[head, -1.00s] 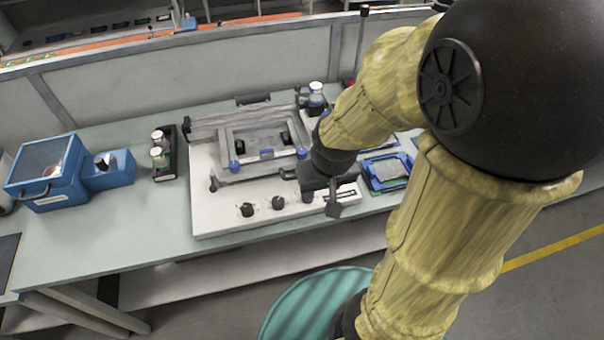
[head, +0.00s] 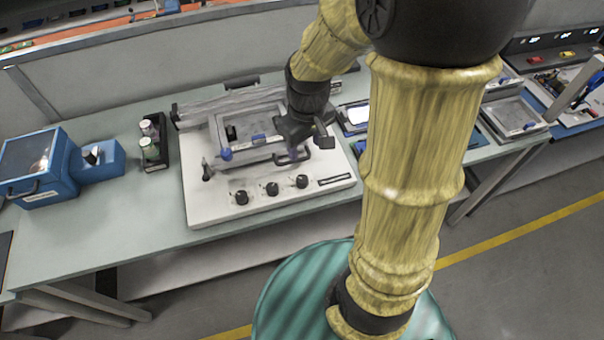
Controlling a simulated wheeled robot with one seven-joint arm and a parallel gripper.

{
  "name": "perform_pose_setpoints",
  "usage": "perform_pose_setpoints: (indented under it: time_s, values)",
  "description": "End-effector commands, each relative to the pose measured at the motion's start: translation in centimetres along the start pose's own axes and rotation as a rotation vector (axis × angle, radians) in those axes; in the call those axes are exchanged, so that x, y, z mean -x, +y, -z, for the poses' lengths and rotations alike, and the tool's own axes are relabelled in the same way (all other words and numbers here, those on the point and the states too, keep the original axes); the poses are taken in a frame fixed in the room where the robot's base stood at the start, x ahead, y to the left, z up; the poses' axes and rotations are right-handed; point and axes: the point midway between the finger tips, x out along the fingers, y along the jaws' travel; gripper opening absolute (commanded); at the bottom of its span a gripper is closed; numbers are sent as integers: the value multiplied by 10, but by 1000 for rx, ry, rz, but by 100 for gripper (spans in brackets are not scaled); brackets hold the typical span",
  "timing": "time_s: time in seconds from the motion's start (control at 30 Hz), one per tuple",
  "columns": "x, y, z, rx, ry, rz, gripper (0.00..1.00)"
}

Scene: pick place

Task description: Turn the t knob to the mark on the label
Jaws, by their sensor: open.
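A white machine (head: 215,212) on the bench has a row of three black knobs along its front: a left knob (head: 241,197), a middle knob (head: 272,189) and a right knob (head: 302,181). Which one is the T knob, and where its mark lies, is too small to tell. A dark label strip (head: 334,180) sits right of the knobs. My gripper (head: 308,144) is open and empty, above the machine's right part, behind and apart from the right knob. It hides part of the machine's frame.
A hinged grey frame (head: 250,155) with blue clamps stands on the machine behind the knobs. A black rack of bottles (head: 160,162) and a blue box (head: 40,185) stand to the left. Blue-edged trays lie to the right. The bench front is clear.

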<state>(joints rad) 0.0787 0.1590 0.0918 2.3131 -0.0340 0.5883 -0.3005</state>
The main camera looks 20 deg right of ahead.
Motion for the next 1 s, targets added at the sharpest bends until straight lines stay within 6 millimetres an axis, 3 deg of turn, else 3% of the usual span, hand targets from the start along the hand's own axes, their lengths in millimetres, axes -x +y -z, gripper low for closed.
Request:
perform_pose_setpoints:
  time_s: [0.17, 0.57, 0.77, 1.0]
  values:
    - [2, 9, 23, 167, -68, 35, 52]
    - [0, 9, 24, 185, -75, 38, 52]
    - [-18, 8, 22, 186, -78, 39, 52]
    - [-59, 7, 19, 185, -79, 40, 52]
